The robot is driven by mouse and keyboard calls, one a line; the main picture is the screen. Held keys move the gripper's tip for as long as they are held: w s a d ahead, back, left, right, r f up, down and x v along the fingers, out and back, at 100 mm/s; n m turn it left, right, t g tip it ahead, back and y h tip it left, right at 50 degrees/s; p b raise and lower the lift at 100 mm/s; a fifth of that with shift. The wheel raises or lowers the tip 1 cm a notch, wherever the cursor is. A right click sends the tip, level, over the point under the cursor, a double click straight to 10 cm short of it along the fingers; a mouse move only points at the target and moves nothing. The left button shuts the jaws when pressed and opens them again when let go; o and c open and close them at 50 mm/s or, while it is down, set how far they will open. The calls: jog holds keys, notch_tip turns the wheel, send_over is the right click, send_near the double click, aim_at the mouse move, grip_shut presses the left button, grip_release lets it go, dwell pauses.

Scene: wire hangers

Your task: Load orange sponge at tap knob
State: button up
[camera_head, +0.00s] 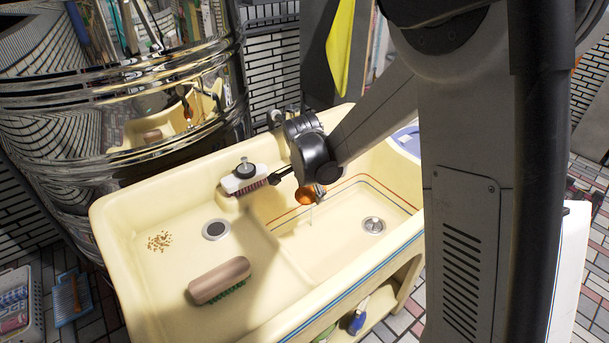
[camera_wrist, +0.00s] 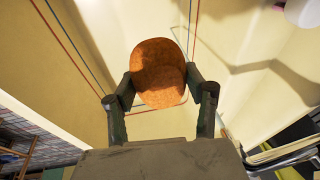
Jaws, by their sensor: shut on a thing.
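The orange sponge (camera_wrist: 158,73) is rounded and sits between the two dark fingers of my gripper (camera_wrist: 160,95) in the wrist view. The fingers press on its left and right sides. In the head view the sponge (camera_head: 305,195) shows as a small orange patch below my gripper (camera_head: 292,178), above the cream sink (camera_head: 120,205) and near its divider.
A white brush (camera_head: 236,184) with reddish bristles lies by the dark knob. A brown brush (camera_head: 220,279) with green bristles lies in the left basin, near crumbs (camera_head: 160,241). The right basin (camera_head: 325,235) is clear. A yellow cloth (camera_head: 340,45) hangs behind; a shiny metal drum (camera_head: 85,120) stands left.

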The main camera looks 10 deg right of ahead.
dwell(0.4)
jog(key=s+r+p, duration=0.2)
jog(key=s+r, duration=0.2)
jog(key=s, duration=0.1)
dwell(0.5)
dwell(0.6)
jog(key=s+d+f+n+y, duration=0.2)
jog(key=d+f+n+y, duration=0.1)
jog(key=f+n, duration=0.6)
jog(key=n, duration=0.3)
jog(key=shift+n, duration=0.3)
